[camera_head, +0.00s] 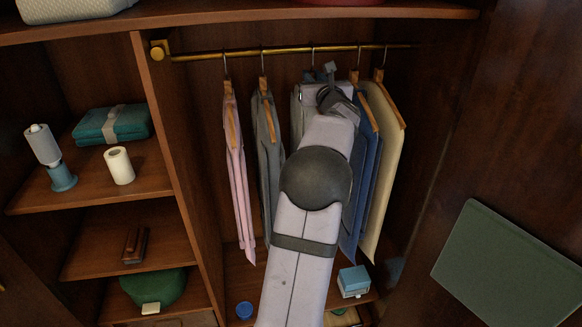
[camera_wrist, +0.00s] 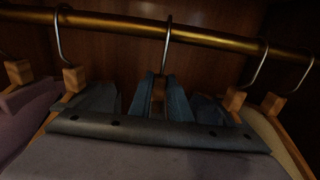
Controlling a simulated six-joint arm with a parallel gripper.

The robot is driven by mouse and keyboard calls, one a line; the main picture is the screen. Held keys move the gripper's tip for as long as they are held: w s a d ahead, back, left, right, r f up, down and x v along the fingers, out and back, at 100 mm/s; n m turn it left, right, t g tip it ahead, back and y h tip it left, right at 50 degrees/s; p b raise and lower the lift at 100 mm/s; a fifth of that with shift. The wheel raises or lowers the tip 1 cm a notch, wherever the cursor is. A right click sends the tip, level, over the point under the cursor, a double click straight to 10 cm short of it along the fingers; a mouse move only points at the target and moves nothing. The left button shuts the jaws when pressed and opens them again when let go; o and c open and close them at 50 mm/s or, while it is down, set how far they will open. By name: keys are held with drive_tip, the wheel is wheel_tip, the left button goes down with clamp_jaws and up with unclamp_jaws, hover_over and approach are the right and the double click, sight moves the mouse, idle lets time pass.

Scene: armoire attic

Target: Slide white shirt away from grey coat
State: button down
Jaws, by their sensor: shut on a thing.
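Several garments hang from wooden hangers on a brass rail. A grey garment (camera_head: 267,150) hangs second from the left. A greyish garment (camera_head: 297,105) hangs in the middle, mostly hidden behind my arm. None looks plainly white; the palest is a cream garment (camera_head: 380,150) at the far right. I cannot tell for sure which are the white shirt and the grey coat. My gripper (camera_head: 331,75) is up at the middle hanger, just under the rail. In the wrist view its fingers (camera_wrist: 160,95) are shut around that hanger's wooden neck, below the hook (camera_wrist: 168,45).
The brass rail (camera_head: 210,55) runs across the top. A pink garment (camera_head: 238,180) hangs leftmost; a blue one (camera_head: 365,165) hangs close right of the middle hanger. Gaps show between the left hangers. A blue box (camera_head: 354,282) and a blue round thing (camera_head: 244,310) sit on the floor.

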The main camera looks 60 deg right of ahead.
idle(0.4)
drive_tip(key=c, duration=1.6)
unclamp_jaws()
drive_tip(key=shift+o, duration=0.2)
drive_tip(key=shift+f, duration=0.15)
drive_tip(key=b+v, duration=0.4)
drive_tip(key=v, duration=0.2)
drive_tip(key=shift+s+a+b, duration=0.55)
